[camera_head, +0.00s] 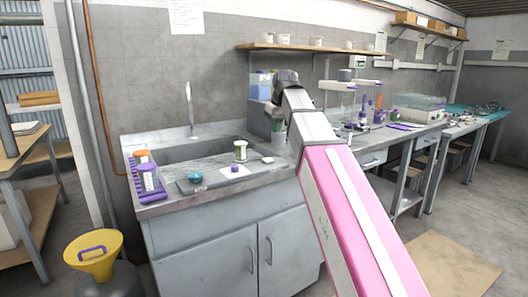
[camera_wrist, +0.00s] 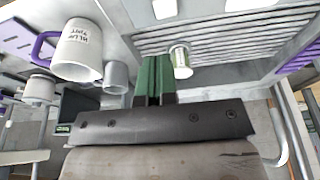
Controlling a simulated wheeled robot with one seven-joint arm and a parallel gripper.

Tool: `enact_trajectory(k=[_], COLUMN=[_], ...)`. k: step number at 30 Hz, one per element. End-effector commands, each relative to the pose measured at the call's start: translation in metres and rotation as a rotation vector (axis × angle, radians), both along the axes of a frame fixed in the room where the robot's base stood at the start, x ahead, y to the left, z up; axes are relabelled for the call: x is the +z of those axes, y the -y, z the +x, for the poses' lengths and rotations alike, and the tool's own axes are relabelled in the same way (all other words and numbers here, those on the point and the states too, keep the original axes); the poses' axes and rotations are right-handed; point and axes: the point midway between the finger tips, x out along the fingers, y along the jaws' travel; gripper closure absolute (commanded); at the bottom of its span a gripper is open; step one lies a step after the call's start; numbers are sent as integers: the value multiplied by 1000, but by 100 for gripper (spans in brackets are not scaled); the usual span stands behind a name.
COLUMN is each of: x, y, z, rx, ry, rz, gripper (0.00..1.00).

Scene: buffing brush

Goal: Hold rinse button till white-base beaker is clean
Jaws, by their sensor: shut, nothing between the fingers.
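My gripper (camera_wrist: 153,62) shows its green fingers closed together, with nothing between them. In the head view my pink and white arm reaches to the back right corner of the sink, and its wrist hides most of the gripper. A dispenser with a blue tank (camera_head: 262,84) stands there, partly behind my wrist. No rinse button can be made out. In the wrist view a grey cup-like vessel (camera_wrist: 116,77) is left of the fingers. A small jar with a green label (camera_wrist: 180,60) is right of them; a similar jar (camera_head: 240,150) stands by the sink. I cannot tell which vessel is the white-base beaker.
A large white mug with a purple handle (camera_wrist: 78,52) is near my gripper. The steel sink (camera_head: 185,152) has a tap (camera_head: 190,110) and ribbed drainer.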

Motion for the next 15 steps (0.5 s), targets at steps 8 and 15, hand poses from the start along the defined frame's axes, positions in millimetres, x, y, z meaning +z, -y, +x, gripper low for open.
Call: enact_trajectory(k=[8,15], x=[25,25], y=[-6,-6], z=[-3,-4], rx=[25,25], ry=[12,11], rz=[3,2], gripper=[100,100])
